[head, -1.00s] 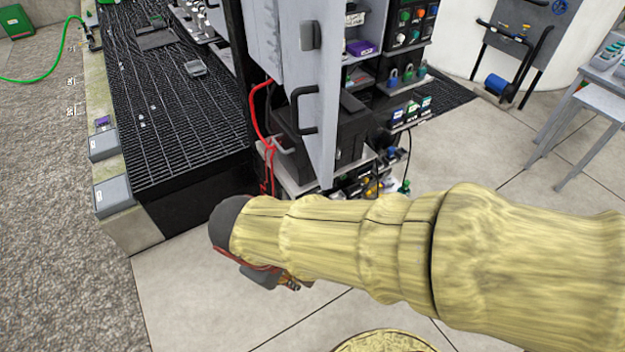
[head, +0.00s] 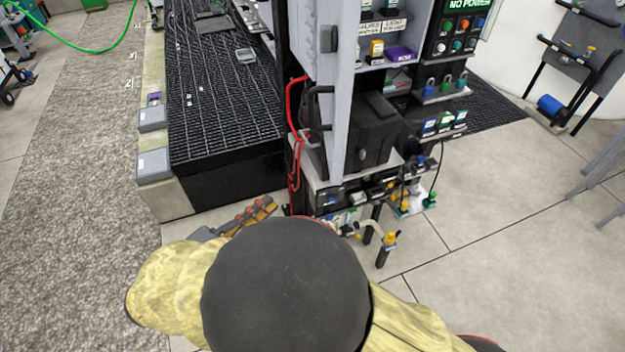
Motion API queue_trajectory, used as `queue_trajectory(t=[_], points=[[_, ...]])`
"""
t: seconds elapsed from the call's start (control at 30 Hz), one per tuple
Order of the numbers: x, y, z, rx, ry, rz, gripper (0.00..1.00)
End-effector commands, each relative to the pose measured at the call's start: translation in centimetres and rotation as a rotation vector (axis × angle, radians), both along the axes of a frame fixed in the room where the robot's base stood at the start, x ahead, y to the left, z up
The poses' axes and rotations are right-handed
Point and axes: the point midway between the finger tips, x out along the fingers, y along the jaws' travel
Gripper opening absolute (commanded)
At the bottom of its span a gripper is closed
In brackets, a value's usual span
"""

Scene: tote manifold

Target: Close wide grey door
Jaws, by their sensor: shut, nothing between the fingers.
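The wide grey door (head: 345,100) stands open in the head view, seen almost edge-on, swung out from the front of the cabinet. Its black handle (head: 313,108) is on the left-hand face. The cabinet's shelves show to the right of the door. My gripper (head: 262,209) is low and to the left of the door's bottom end, in front of the black platform's base. Its fingers are shut and empty, and it looks apart from the door. My arm hides part of the floor below.
Shelves hold padlocks (head: 447,84) and small boxes. A black case (head: 375,132) sits inside the cabinet, behind the door. Fittings and a yellow-topped valve (head: 389,240) stand low in front. A black grated platform (head: 215,110) is at left.

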Motion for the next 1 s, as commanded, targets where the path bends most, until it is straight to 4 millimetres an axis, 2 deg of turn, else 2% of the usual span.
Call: queue_trajectory(t=[0.27, 0.63, 0.8, 1.0], points=[[2.0, -2.2, -0.1, 0.013, -0.009, -0.005, 0.00], [7.0, -7.4, -0.1, 0.013, -0.006, -0.006, 0.00], [6.9, -9.8, -0.1, 0.012, -0.004, -0.003, 0.00], [6.9, -11.1, -0.1, 0.013, -0.005, -0.003, 0.00]])
